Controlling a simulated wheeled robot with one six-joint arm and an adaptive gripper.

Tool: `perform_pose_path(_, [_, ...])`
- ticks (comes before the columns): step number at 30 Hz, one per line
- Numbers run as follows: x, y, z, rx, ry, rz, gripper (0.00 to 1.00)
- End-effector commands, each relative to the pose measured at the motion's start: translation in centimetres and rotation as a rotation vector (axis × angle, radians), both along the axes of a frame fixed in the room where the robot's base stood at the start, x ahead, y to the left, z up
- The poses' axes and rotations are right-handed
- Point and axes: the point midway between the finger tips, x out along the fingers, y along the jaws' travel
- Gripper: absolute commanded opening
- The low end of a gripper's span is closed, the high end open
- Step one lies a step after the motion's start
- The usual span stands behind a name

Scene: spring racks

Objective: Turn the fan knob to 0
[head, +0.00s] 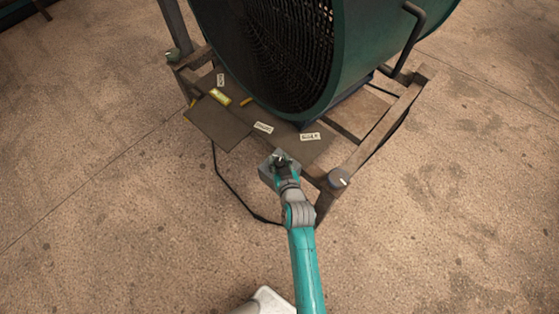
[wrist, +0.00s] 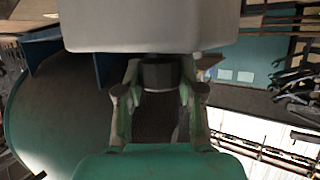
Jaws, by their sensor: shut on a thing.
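The large green drum fan (head: 345,60) stands on a metal frame in the head view. Its curved green side also shows at the left of the wrist view (wrist: 45,105). A small grey box (head: 266,172) sits at the frame's front edge, and a pale grey box fills the top of the wrist view (wrist: 150,25). My gripper (head: 281,160) is at this box. In the wrist view its fingers are shut on the sides of a dark round knob (wrist: 160,75) under the box. The knob's setting and any 0 mark are not readable.
A round grey piece with a pale mark (head: 338,179) sits on the frame's front right corner. A black cable (head: 228,184) runs over the floor. The floor around is clear.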

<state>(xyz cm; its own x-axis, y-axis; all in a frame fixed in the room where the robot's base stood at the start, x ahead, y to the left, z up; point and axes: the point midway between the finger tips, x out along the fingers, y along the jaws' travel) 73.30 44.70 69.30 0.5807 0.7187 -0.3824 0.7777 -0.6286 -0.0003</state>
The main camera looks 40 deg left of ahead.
Motion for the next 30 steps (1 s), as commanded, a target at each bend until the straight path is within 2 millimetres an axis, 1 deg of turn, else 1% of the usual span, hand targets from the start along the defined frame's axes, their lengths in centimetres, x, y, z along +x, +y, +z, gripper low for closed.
perform_pose_path(17, [0.19,-0.12,0.02,0.002,0.0,0.239,0.03])
perform_pose_path(30, [0.2,-0.07,0.02,0.0,-0.001,0.5,0.03])
